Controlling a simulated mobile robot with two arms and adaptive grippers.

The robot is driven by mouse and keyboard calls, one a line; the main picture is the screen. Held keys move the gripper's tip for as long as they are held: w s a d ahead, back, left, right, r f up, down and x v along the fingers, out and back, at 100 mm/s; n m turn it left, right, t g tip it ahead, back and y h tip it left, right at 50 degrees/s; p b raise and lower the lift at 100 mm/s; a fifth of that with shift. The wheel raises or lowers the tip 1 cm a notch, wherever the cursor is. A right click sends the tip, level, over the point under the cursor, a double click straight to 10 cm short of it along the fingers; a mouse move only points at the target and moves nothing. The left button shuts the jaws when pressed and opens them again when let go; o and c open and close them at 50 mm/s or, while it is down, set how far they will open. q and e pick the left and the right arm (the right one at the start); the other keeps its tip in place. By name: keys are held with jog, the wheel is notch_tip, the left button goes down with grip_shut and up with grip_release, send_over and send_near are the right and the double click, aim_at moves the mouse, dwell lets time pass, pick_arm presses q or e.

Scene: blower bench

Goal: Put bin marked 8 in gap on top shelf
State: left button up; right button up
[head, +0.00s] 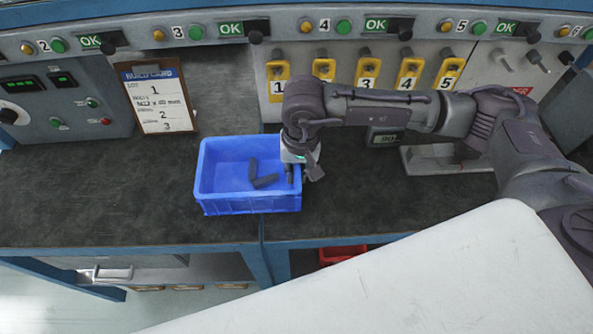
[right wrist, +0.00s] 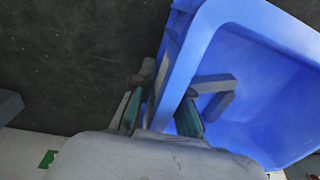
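A blue open-topped bin (head: 249,204) stands on the dark bench, left of the middle in the head view. No number shows on the sides I can see. A few dark grey bars (head: 264,181) lie inside it. My right gripper (head: 302,172) points down at the bin's right wall. In the right wrist view the bin (right wrist: 262,135) fills the right side. The right gripper's fingers (right wrist: 160,112) stand apart astride its rim, one outside and one inside. A firm grip on the wall does not show. My left gripper is out of view.
A clipboard (head: 157,97) leans at the back, left of the bin. Yellow numbered holders (head: 325,70) line the back panel. A small display box (head: 386,137) stands behind my right arm. A red bin (head: 342,253) sits below the bench. The bench left of the blue bin is clear.

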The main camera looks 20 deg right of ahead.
jog(key=shift+o, duration=1.4)
jog(key=shift+r, duration=0.15)
notch_tip(320, 180, up, 12)
jog(key=shift+d+b, duration=0.3)
jog(key=shift+d, duration=0.05)
jog(key=shift+s, duration=0.15)
